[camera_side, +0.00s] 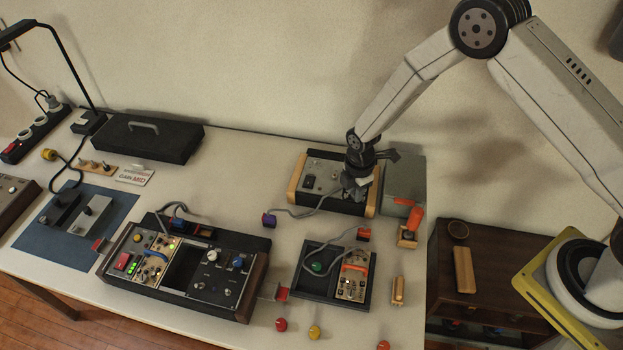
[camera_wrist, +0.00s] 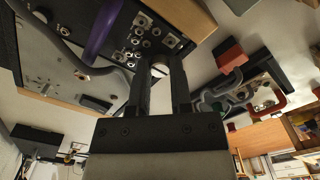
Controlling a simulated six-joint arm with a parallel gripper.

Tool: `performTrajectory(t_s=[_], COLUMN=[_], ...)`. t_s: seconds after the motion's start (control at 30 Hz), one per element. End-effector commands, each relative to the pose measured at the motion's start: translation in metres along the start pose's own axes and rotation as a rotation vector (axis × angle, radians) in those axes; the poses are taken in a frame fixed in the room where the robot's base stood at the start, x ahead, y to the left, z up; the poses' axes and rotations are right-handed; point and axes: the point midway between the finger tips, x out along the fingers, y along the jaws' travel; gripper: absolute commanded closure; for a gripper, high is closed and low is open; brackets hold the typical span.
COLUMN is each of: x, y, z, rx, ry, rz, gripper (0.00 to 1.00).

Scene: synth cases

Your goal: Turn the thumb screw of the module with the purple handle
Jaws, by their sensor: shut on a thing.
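The module with the purple handle (camera_wrist: 105,30) shows in the wrist view as a dark panel (camera_wrist: 128,14) with several small sockets. A small round metal thumb screw (camera_wrist: 160,68) lies between my fingertips at the panel's lower edge. My gripper (camera_wrist: 158,80) is shut on it. In the side view my gripper (camera_side: 354,187) is down at the right part of a wood-sided case (camera_side: 318,192) at the back of the table. There the gripper hides the thumb screw, and I cannot make out the purple handle.
A grey box (camera_side: 403,181) stands close to the right. In front are a rack (camera_side: 257,291) with modules and a black tray (camera_side: 313,286) holding an orange-handled module (camera_side: 354,277). Several knobs lie along the front.

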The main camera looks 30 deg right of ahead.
Motion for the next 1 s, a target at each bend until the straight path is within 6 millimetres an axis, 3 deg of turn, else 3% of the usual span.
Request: performTrajectory(t_s=[0.47,0.5,0.6,1.0], x=[-0.0001,-0.0001,-0.0001,-0.0017], y=[0.0002,0.0002,0.0002,0.0002], z=[-0.0001,-0.0001,-0.0001,0.0000], rx=[-0.022,-0.021,-0.021,-0.021], ry=[0.000,0.000,0.000,0.000], rz=[0.000,0.000,0.000,0.000], gripper=[1.00,0.68,0.38,0.38])
